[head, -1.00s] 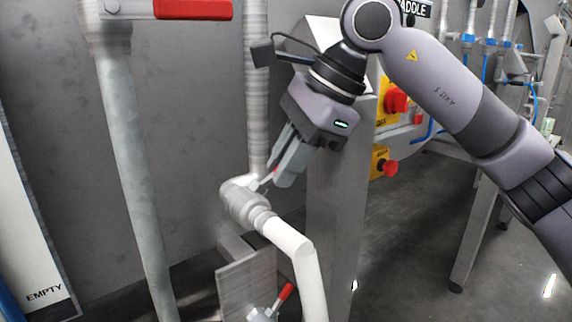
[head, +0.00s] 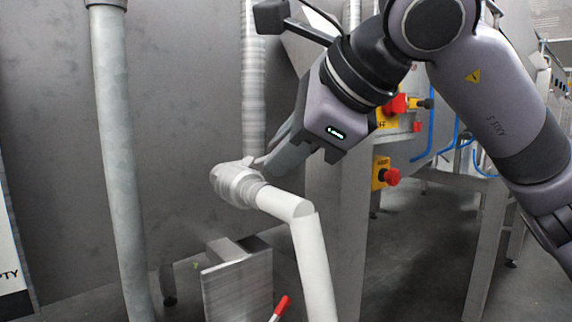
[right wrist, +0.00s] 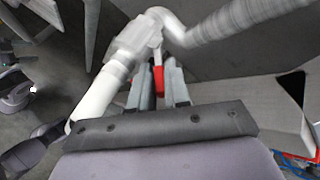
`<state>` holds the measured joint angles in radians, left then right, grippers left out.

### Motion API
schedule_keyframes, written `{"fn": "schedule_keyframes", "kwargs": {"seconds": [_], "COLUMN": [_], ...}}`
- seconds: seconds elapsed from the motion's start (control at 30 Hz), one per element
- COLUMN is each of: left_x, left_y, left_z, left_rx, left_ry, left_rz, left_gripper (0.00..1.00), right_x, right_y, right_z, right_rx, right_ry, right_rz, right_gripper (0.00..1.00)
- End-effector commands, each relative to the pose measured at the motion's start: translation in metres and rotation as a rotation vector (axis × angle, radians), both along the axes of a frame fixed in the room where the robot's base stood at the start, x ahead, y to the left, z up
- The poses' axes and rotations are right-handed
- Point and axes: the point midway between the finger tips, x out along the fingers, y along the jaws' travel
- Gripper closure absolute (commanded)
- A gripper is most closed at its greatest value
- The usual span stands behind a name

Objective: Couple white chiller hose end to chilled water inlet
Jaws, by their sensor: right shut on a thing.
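The white hose (head: 316,265) rises from the bottom of the head view and bends left into a pale grey coupling (head: 238,186). A ribbed grey hose (head: 253,85) rises above the coupling. My right gripper (head: 268,163) is at the coupling from the upper right. In the right wrist view its fingers (right wrist: 160,78) are closed around a red lever (right wrist: 158,77) beside the coupling (right wrist: 131,45). The fingers hide part of the lever. I cannot tell which fitting is the chilled water inlet or whether the joint is locked. My left gripper is out of view.
A grey metal plate (head: 238,290) stands below the coupling, with a red handle (head: 281,306) near it. A thick grey pipe (head: 119,170) runs down at left. Red knobs on yellow boxes (head: 380,172) are at right. Steel legs stand on open floor.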

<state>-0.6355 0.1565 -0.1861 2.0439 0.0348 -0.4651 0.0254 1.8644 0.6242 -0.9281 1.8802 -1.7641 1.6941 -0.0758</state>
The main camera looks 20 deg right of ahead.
Motion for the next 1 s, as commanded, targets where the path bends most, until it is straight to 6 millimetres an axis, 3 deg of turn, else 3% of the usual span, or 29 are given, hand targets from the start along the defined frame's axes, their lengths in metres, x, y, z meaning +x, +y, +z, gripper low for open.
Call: {"fn": "schedule_keyframes", "kwargs": {"seconds": [0.47, 0.5, 0.57, 0.87, 1.0], "left_x": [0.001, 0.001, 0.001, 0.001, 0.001], "left_y": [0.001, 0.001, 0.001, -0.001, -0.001], "left_z": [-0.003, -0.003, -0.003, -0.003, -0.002], "left_rx": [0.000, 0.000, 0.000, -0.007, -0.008], "left_ry": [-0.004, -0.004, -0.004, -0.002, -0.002], "left_rz": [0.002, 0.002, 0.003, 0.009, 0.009], "left_gripper": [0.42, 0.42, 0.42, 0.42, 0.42], "right_x": [-0.001, -0.001, -0.001, -0.001, -0.010], "right_y": [0.000, 0.000, 0.000, 0.000, -0.004], "right_z": [0.000, 0.000, 0.000, 0.000, 0.010], "right_rx": [0.003, 0.003, 0.003, 0.004, 0.005], "right_ry": [-0.012, -0.012, -0.012, -0.012, -0.016], "right_rz": [-0.015, -0.015, -0.015, -0.014, -0.015], "right_gripper": [1.00, 0.80, 0.62, 0.62, 0.62]}}
